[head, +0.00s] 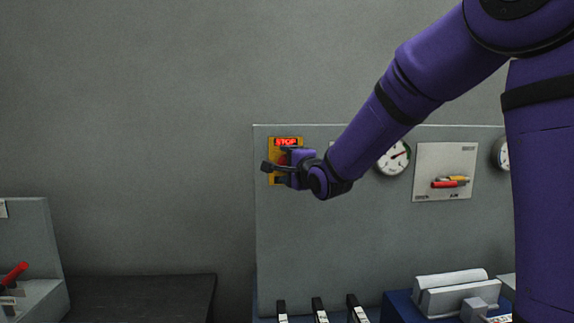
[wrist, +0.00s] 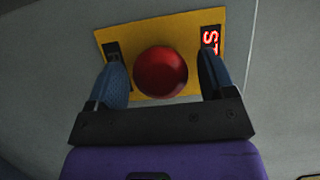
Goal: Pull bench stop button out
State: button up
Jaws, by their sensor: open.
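The bench stop button is a round red knob (wrist: 160,73) on a yellow plate (wrist: 184,32) with a lit red STOP sign (wrist: 211,40), seen in the wrist view. In the head view the STOP sign (head: 286,142) shows at the top of the yellow plate (head: 271,178), and my gripper hides most of the knob. My gripper (wrist: 162,78) is open, with one blue fingertip on each side of the knob. I cannot tell whether the fingers touch it. My gripper (head: 284,160) is in front of the plate in the head view.
The plate is on an upright grey panel (head: 300,240). Dial gauges (head: 393,158) and a white board with a red and a yellow handle (head: 445,160) are to the right. Several black-topped levers (head: 319,305) stand below. A dark bench (head: 150,295) is at lower left.

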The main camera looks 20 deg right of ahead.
jog(key=shift+w+a, duration=0.1)
jog(key=shift+w, duration=0.25)
jog(key=c, duration=1.2)
jog(key=shift+s+a, duration=0.1)
jog(key=shift+s, duration=0.55)
jog(key=shift+s+f, duration=0.1)
jog(key=shift+s, duration=0.05)
jog(key=shift+c, duration=0.2)
jog(key=o, duration=1.2)
jog(key=shift+s, duration=0.15)
jog(key=shift+o, duration=0.2)
jog(key=shift+s, duration=0.1)
jog(key=s+d, duration=0.2)
jog(key=s, duration=0.8)
jog(key=shift+s, duration=0.2)
